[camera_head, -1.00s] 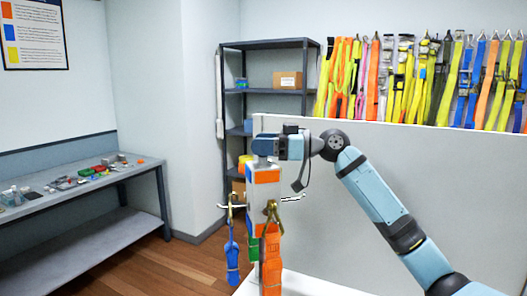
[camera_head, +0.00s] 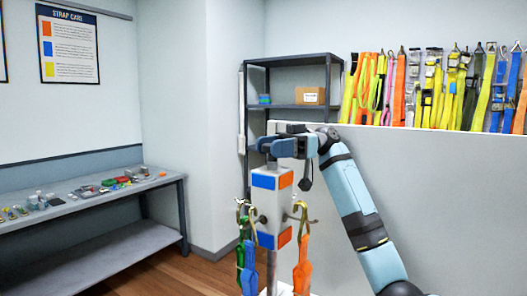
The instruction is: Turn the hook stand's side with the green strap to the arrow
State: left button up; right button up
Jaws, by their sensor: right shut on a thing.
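The hook stand (camera_head: 263,211) is a white block on a post with hooks on its sides. A blue strap (camera_head: 250,272) hangs at the front left and an orange strap (camera_head: 302,268) at the right. The green strap (camera_head: 240,255) hangs at the far left, partly behind the blue one; its side of the block is hidden. My right gripper (camera_head: 277,147) is shut on the top of the stand. My left gripper and the arrow are not in view.
A grey bench (camera_head: 100,207) with small parts stands at the left. A dark shelf (camera_head: 290,107) with a cardboard box (camera_head: 310,96) stands behind the stand. A pale partition (camera_head: 440,180) fills the right, with many coloured straps (camera_head: 435,90) hanging above it.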

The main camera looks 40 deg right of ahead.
jog(key=shift+n+g, duration=0.3)
jog(key=shift+g, duration=0.2)
jog(key=o, duration=1.2)
jog(key=shift+o, duration=0.2)
jog(key=shift+r, duration=0.1)
notch_tip(320, 180, up, 20)
jog(key=shift+p, duration=0.3)
